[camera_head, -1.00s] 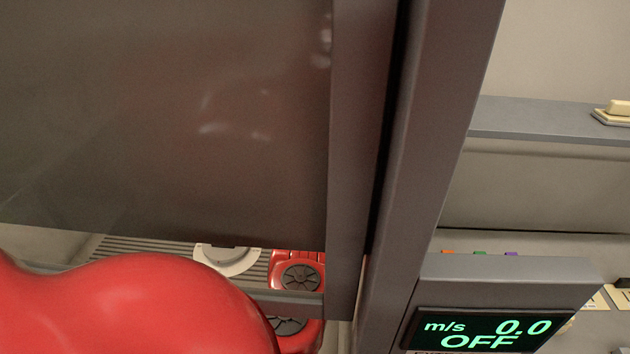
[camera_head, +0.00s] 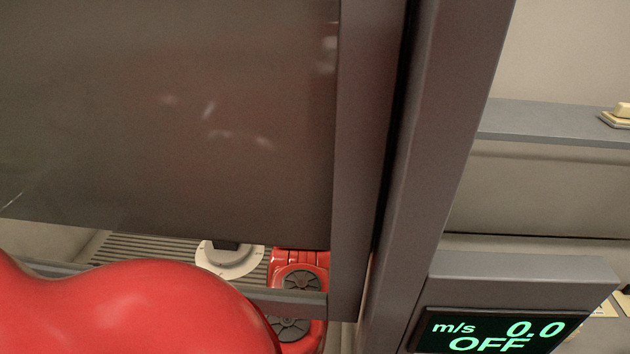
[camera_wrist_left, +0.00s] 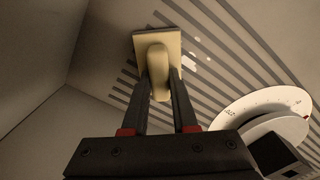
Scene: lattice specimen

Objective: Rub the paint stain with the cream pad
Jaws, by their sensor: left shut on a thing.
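In the left wrist view, my left gripper (camera_wrist_left: 163,84) is shut on the cream pad (camera_wrist_left: 157,62) by its rounded handle. The pad's flat base faces the grey slotted surface; I cannot tell whether it touches. Several small whitish patches (camera_wrist_left: 193,59), which look like the paint stain, show just right of the pad; the pad may hide more. In the head view my red left arm fills the lower left, and the gripper, pad and stain cannot be made out. My right gripper is in neither view.
A glass sash (camera_head: 170,120) and grey post (camera_head: 440,130) stand in front of the slotted floor. A white dial (camera_head: 228,262) and red units (camera_head: 300,275) are behind. A display (camera_head: 500,330) reads 0.0 m/s, OFF. A cream block (camera_head: 622,110) sits on the right shelf.

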